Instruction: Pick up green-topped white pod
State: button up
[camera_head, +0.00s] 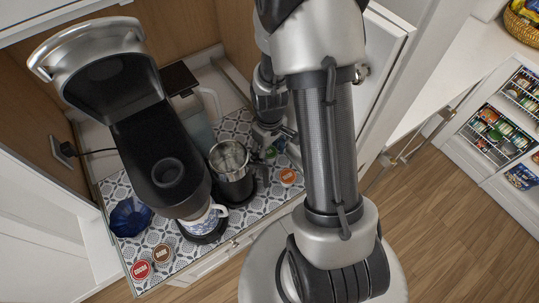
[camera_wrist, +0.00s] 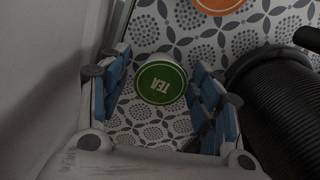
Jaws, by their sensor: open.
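The green-topped white pod (camera_wrist: 161,83), its lid marked TEA, stands on the patterned mat in the middle of the wrist view. A small part of its green top (camera_head: 270,153) shows in the head view, mostly hidden by my arm. My gripper (camera_wrist: 160,66) is open, with one blue-padded finger on the left of the pod and one on the right.
A dark metal frother jug (camera_head: 232,172) stands close beside my gripper; its ribbed side (camera_wrist: 285,105) fills the wrist view's right. An orange-topped pod (camera_head: 288,176) lies nearby. The coffee maker (camera_head: 160,150) holds a patterned cup (camera_head: 203,219). Cabinet walls enclose the patterned mat (camera_head: 185,250).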

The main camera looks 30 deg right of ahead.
aim_at(269, 152)
jog(key=shift+c, duration=0.6)
jog(key=c, duration=0.7)
jog(key=shift+c, duration=0.2)
jog(key=shift+r, duration=0.1)
notch_tip(269, 152, up, 20)
jog(key=p, duration=0.4)
